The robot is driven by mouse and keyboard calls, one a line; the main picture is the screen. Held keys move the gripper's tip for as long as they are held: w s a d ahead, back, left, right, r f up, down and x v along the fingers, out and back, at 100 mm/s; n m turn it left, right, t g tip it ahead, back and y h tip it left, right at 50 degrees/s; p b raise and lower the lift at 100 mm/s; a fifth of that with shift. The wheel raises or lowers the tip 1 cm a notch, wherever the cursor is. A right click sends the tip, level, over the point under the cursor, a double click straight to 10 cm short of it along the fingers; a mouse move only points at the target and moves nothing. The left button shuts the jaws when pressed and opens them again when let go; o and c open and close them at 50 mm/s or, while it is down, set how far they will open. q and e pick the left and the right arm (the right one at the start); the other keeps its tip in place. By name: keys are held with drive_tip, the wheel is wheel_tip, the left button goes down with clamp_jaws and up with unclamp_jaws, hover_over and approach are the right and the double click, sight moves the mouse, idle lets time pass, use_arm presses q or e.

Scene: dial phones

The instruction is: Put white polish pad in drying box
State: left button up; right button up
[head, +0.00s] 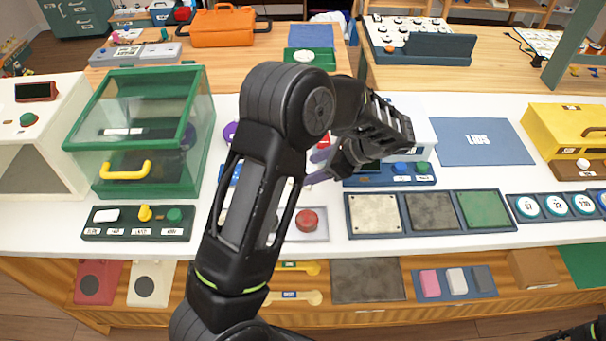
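A white pad (456,281) lies between a pink pad (430,283) and a grey pad (482,278) on a blue tray at the counter's front, below the white worktop. A green-framed glass box (190,150) with a yellow handle stands at left on the worktop and looks like the drying box; its front appears closed. A small white bar shows through its glass. My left arm rises across the middle and bends back over the worktop. My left gripper (318,178) is mostly hidden by the arm, so its opening is unclear.
A control panel (138,223) with a yellow knob sits before the glass box. A tray of three square plates (433,211), a blue lids mat (482,141) and a yellow box (567,132) occupy the right worktop. An orange case (222,27) stands behind.

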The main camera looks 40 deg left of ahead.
use_arm(q)
drive_tip(key=x, duration=0.3)
drive_tip(key=shift+s+a+f+p, duration=0.1)
drive_tip(key=shift+a+f+p, duration=0.15)
drive_tip(key=shift+a+p, duration=0.1)
drive_tip(key=shift+c, duration=0.2)
drive_tip(key=c, duration=1.1)
drive_tip(key=shift+c, duration=0.2)
drive_tip(key=shift+r, duration=0.1)
wheel_tip(320, 180, up, 10)
drive_tip(key=shift+f, duration=0.1)
drive_tip(key=shift+d, duration=0.1)
idle(0.5)
